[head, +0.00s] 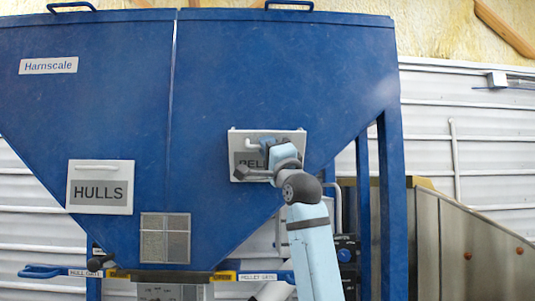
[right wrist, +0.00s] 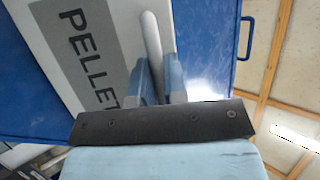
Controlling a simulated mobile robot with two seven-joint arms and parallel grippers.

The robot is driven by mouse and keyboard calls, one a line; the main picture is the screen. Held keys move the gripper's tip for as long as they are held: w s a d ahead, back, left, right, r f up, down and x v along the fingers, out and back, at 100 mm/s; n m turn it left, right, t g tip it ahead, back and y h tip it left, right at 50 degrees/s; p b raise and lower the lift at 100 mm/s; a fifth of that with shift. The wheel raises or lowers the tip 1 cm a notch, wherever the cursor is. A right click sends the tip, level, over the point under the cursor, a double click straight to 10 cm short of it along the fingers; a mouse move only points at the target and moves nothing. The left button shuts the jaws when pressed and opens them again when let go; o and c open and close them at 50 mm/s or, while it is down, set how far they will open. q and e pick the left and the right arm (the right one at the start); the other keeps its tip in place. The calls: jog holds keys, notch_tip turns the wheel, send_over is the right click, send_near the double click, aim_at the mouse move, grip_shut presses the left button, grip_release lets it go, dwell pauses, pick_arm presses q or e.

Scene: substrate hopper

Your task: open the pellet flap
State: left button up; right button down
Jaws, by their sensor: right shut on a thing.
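The pellet flap (head: 235,142) is a pale panel on the right slope of the blue hopper, with a dark label partly hidden by my right arm. It looks closed in the head view. In the right wrist view the flap (right wrist: 118,22) shows the word PELLET, its end cut off by my gripper. A pale bar handle (right wrist: 151,38) runs along it. My right gripper (right wrist: 160,75) is shut on the handle, with a finger on each side of it; in the head view the gripper (head: 264,146) is at the flap. My left gripper is not in view.
The hulls flap (head: 100,168) sits on the left slope and looks closed. A mesh window (head: 165,238) is low in the middle. Blue gate levers (head: 40,271) stick out below the hopper. A blue leg (head: 391,200) and a metal-sided bin (head: 470,240) stand right of my arm.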

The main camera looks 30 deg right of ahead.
jog(key=shift+s+a+f+y+b, duration=0.3)
jog(key=shift+s+f+b, duration=0.1)
jog(key=shift+f, duration=0.25)
jog(key=c, duration=1.2)
grip_release()
jog(key=shift+s+f, duration=0.1)
jog(key=b+v, duration=0.3)
jog(key=v, duration=1)
jog(key=shift+s+f, duration=0.15)
jog(key=shift+s, duration=0.05)
